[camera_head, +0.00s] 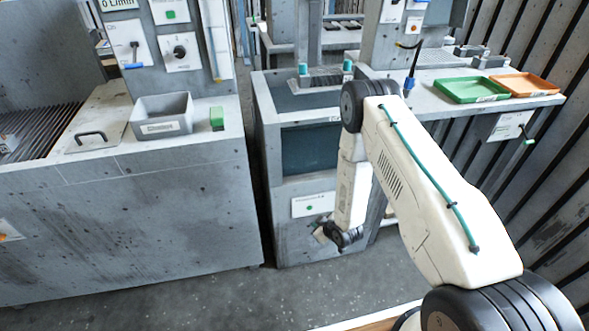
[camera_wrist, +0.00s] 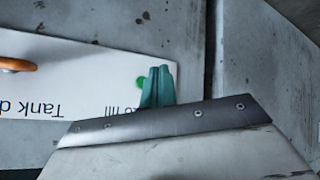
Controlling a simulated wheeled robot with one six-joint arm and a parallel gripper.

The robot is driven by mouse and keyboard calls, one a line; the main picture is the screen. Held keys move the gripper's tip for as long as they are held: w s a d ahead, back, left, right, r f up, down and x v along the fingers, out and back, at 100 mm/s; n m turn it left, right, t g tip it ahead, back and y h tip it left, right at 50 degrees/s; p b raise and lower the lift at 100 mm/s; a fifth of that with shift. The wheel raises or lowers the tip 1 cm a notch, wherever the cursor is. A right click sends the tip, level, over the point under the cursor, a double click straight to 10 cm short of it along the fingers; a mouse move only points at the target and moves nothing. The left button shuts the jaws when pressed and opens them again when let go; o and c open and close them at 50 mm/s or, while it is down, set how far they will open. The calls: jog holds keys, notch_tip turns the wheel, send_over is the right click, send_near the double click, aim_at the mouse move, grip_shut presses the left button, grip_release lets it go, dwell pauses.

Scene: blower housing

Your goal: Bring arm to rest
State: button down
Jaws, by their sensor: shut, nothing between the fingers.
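My white arm (camera_head: 415,175) with dark joints reaches out from the lower right in the head view. It bends at the elbow and its forearm hangs down in front of a grey cabinet. The arm's dark wrist end (camera_head: 340,236) is low beside the cabinet front; the fingers cannot be made out there. In the wrist view my gripper (camera_wrist: 158,72) shows as two teal fingers close together, shut and empty. Behind the fingers is a white label plate (camera_wrist: 70,75) with upside-down text and a green dot. Whether the fingers touch it cannot be told.
A grey cabinet (camera_head: 275,100) stands behind the forearm. A grey bench (camera_head: 150,200) at left carries a grey bin (camera_head: 162,127) and a green block (camera_head: 217,124). Green (camera_head: 470,97) and orange (camera_head: 525,90) trays lie on the right-hand bench. An orange handle (camera_wrist: 15,65) is in the wrist view.

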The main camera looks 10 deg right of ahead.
jog(key=s+d+f+m+g+h, duration=0.25)
jog(key=s+g, duration=0.35)
jog(key=s, duration=0.3)
jog(key=s+d+r+m+g, duration=0.1)
jog(key=s+r+g, duration=0.15)
jog(key=r, duration=0.85)
jog(key=s+d+r+m+g+h, duration=0.1)
jog(key=s+r, duration=0.2)
jog(key=r, duration=0.9)
jog(key=s+d+r+m+g, duration=0.1)
jog(key=s+r+m+g, duration=0.1)
jog(key=r, duration=0.9)
jog(key=s+a+r+t, duration=0.1)
jog(key=s+r, duration=0.5)
jog(key=r, duration=0.3)
jog(key=s+r+t, duration=0.1)
jog(key=s+r, duration=0.6)
jog(key=r, duration=0.2)
jog(key=s+a+r+m+t, duration=0.1)
jog(key=s+r+t, duration=0.1)
jog(key=s+r, duration=0.4)
notch_tip(320, 180, up, 4)
jog(key=shift+s+a+r, duration=0.1)
jog(key=shift+s+a, duration=0.15)
jog(key=shift+a, duration=0.1)
